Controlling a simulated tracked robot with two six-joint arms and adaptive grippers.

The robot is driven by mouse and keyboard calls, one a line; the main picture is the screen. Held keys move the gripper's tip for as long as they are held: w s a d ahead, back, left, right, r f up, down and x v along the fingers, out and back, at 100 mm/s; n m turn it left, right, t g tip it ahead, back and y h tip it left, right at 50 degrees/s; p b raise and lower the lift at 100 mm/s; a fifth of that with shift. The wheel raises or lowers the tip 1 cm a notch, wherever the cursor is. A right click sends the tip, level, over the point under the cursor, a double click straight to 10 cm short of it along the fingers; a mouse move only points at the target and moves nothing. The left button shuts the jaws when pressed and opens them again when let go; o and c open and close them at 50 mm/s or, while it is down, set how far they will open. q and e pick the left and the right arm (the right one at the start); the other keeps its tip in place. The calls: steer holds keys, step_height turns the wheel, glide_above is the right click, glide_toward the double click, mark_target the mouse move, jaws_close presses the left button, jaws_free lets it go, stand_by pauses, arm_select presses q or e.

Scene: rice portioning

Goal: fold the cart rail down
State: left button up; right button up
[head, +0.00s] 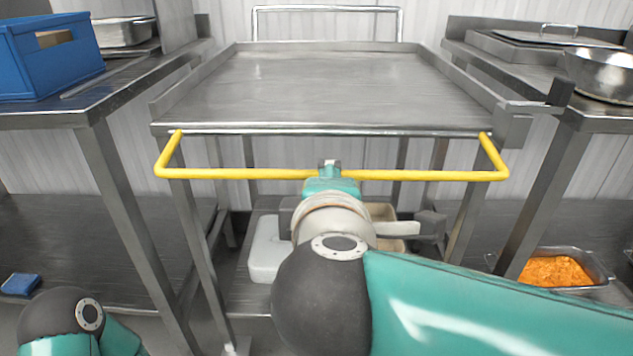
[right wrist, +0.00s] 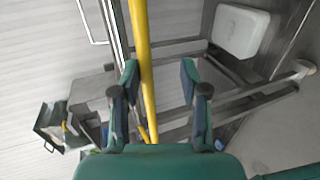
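The yellow cart rail (head: 235,174) is a U-shaped bar on the near end of the steel cart (head: 320,90). Its two side arms meet the cart's corners, and its crossbar stands out toward me, lower in the picture than the cart top's front edge. My right gripper (head: 329,172) is at the middle of the crossbar and hides a short part of it. In the right wrist view the rail (right wrist: 149,80) runs between the two spread fingers of the right gripper (right wrist: 158,78), closer to the left finger. My left gripper is out of view; only part of the left arm shows.
Steel tables flank the cart. The left one holds a blue crate (head: 50,55); the right one holds a metal bowl (head: 602,75). A pan of orange food (head: 555,271) and a blue sponge (head: 20,284) are lower down. The cart top is bare.

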steer(key=shift+r, duration=0.15)
stand_by(0.3)
step_height(320, 180, up, 10)
stand_by(0.4)
